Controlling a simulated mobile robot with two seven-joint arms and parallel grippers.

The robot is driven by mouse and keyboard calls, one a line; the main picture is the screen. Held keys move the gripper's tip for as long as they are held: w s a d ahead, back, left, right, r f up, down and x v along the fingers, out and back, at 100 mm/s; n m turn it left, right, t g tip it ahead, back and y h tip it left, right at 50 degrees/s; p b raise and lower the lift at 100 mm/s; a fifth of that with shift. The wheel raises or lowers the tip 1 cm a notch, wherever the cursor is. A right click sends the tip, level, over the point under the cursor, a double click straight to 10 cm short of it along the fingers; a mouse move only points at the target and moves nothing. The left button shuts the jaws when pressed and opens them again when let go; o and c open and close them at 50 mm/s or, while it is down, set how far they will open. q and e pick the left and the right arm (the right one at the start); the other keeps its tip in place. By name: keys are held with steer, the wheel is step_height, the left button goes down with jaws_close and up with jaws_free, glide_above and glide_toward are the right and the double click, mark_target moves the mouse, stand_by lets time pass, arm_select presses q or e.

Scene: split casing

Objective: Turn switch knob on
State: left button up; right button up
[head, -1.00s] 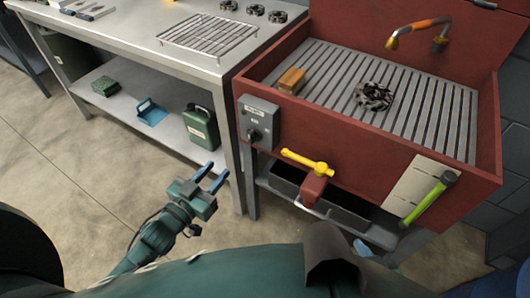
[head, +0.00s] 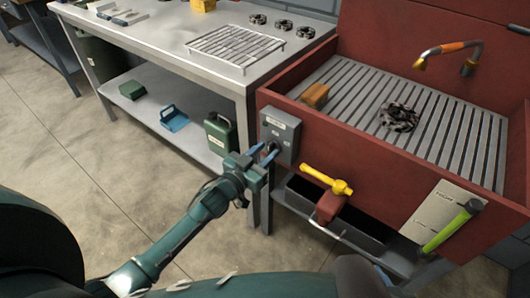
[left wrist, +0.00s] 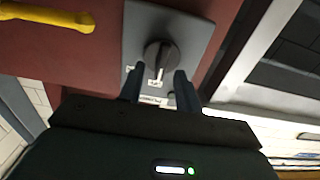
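The grey switch box (head: 279,132) is fixed to the left end of the red sink's front panel. Its round dark knob (left wrist: 158,55) shows in the left wrist view, with a pale mark below it. In the head view the knob is mostly hidden by my gripper. My left gripper (head: 264,154) is at the front of the box, and its blue fingers point at the knob. In the left wrist view the two fingers (left wrist: 159,84) are apart, one on each side just below the knob. I cannot tell whether they touch it. My right gripper is not in view.
A yellow-handled red valve (head: 328,195) sticks out right of the box. A green-handled tool (head: 452,226) hangs farther right. A steel table (head: 150,45) with a wire rack stands left, with a green canister (head: 220,134) on its lower shelf. Floor in front is clear.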

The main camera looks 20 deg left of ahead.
arm_select(q)
steer(key=shift+w+d, duration=0.1)
steer(key=shift+w, duration=0.1)
jaws_close()
stand_by(0.3)
steer(key=shift+m, duration=0.4)
steer(key=m, duration=0.5)
steer(key=shift+s+d+f, duration=0.15)
steer(key=shift+d, duration=0.15)
steer(key=m, duration=0.3)
steer(key=m+b, duration=0.1)
steer(key=m, duration=0.2)
steer(key=shift+d+f, duration=0.15)
steer(key=shift+f, duration=0.05)
jaws_free()
